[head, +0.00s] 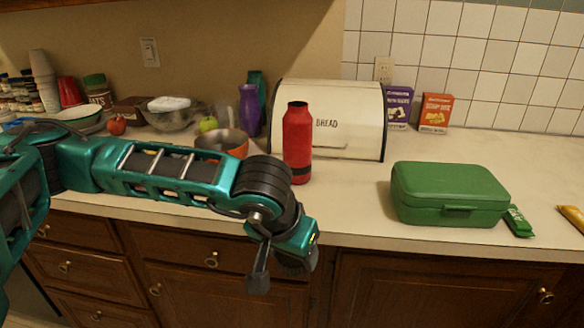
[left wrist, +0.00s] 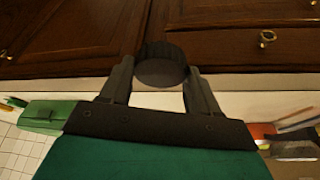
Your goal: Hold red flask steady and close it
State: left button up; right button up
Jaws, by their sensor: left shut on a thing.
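The red flask (head: 297,145) stands upright on the counter in front of the bread box in the head view. Its top looks uncovered, though the mouth is too small to see well. My left gripper (head: 278,266) hangs in front of the counter's front edge, below and apart from the flask. In the left wrist view its two fingers are shut on a dark round lid (left wrist: 161,66), held between the fingertips. The flask cannot be made out in the left wrist view. My right gripper is in neither view.
A cream bread box (head: 345,110) stands behind the flask. A green lunch box (head: 448,195) sits to the right, with a green packet (head: 517,221) beside it. Counter between flask and lunch box is clear.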

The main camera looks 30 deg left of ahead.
aim_at(297, 123)
jog(key=j, duration=0.65)
jog(key=k+j, duration=0.1)
jog(key=j, duration=0.55)
